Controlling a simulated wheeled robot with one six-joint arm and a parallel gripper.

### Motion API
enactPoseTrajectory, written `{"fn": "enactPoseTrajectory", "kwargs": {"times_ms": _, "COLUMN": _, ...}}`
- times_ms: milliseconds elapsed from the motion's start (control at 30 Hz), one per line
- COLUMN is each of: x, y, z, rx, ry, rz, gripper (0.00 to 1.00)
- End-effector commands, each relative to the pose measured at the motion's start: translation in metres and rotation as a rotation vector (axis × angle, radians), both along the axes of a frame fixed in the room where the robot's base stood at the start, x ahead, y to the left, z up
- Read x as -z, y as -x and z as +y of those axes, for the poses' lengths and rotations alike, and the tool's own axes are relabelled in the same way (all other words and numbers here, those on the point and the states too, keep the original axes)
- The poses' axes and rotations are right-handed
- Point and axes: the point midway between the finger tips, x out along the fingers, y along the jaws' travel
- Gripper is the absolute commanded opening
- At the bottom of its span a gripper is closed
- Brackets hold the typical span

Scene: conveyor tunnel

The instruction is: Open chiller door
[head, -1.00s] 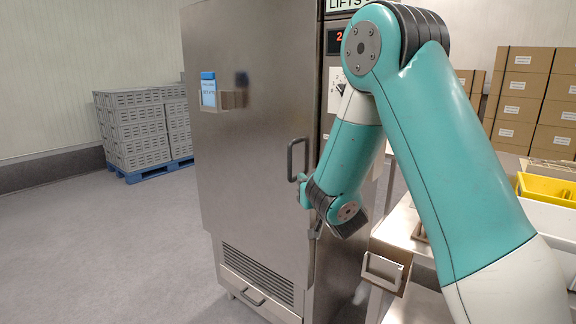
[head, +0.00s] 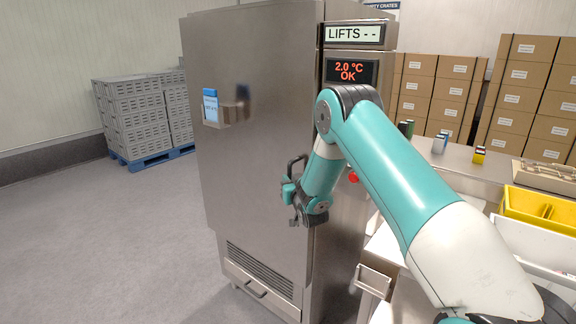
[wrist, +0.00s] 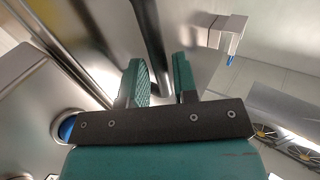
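The chiller door (head: 245,120) is a tall stainless panel. In the head view I see no clear gap at its edge. Its dark bar handle (head: 292,164) stands at the door's right side. My gripper (head: 288,192) is at the lower part of the handle and partly hides it. In the wrist view, the two teal fingers of my gripper (wrist: 161,80) stand apart. Whether the fingers touch the bar is unclear.
A display on the chiller (head: 350,72) reads 2.0 °C OK. A red button (head: 353,177) sits beside my arm. A worktop (head: 455,160) with a yellow bin (head: 540,207) is at right. Stacked boxes (head: 520,95) stand behind, grey crates (head: 140,115) at left. The left floor is clear.

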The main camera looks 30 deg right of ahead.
Motion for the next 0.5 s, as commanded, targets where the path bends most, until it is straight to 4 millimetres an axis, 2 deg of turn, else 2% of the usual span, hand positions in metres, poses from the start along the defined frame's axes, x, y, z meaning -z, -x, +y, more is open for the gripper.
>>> {"fn": "enactPoseTrajectory", "kwargs": {"times_ms": 200, "x": 0.000, "y": -0.028, "z": -0.007, "rx": -0.001, "ry": 0.000, "rz": 0.001, "gripper": 0.27}}
{"fn": "enactPoseTrajectory", "kwargs": {"times_ms": 500, "x": 0.002, "y": -0.036, "z": -0.009, "rx": -0.002, "ry": 0.000, "rz": 0.003, "gripper": 0.27}}
